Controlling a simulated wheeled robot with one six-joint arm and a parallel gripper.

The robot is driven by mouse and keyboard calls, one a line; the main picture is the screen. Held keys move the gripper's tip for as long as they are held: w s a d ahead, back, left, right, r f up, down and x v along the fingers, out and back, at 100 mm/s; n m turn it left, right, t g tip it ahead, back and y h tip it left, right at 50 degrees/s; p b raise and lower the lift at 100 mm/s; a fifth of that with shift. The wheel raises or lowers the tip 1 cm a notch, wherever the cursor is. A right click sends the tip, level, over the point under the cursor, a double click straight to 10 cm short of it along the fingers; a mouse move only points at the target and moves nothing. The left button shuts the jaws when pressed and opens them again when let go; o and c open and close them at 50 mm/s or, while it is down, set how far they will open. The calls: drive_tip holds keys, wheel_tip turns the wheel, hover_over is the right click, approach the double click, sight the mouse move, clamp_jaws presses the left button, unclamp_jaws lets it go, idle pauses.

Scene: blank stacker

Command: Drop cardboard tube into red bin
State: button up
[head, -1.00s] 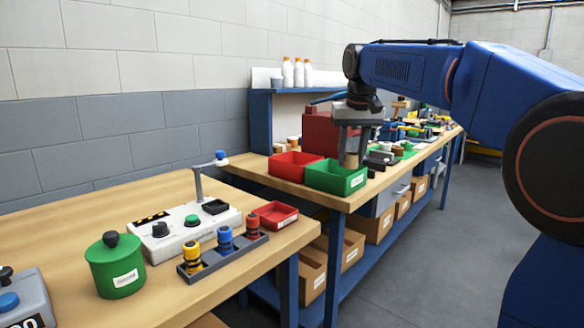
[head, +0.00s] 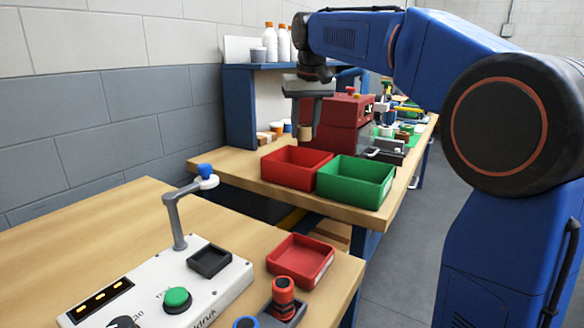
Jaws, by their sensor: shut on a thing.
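My gripper (head: 304,128) points down above the back part of a red bin (head: 283,174) on the far bench. It is shut on a short tan cardboard tube (head: 305,133), held upright between the fingers. The tube is apart from the bin, above its back right rim as seen in the head view. The red bin is open on top, and the part of its inside that shows is empty. A shallower red tray (head: 303,270) sits on the near bench.
A green bin (head: 357,180) stands right beside the red bin. A red machine (head: 342,135) stands just behind. White bottles (head: 284,42) are on the blue shelf. On the near bench, a grey post (head: 175,215) rises from a white control panel (head: 215,280).

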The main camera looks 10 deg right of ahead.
drive_tip(key=shift+f, duration=2.9)
drive_tip(key=o, duration=1.1)
drive_tip(key=shift+c, duration=0.2)
drive_tip(key=v, duration=1.7)
drive_tip(key=shift+r, duration=0.25)
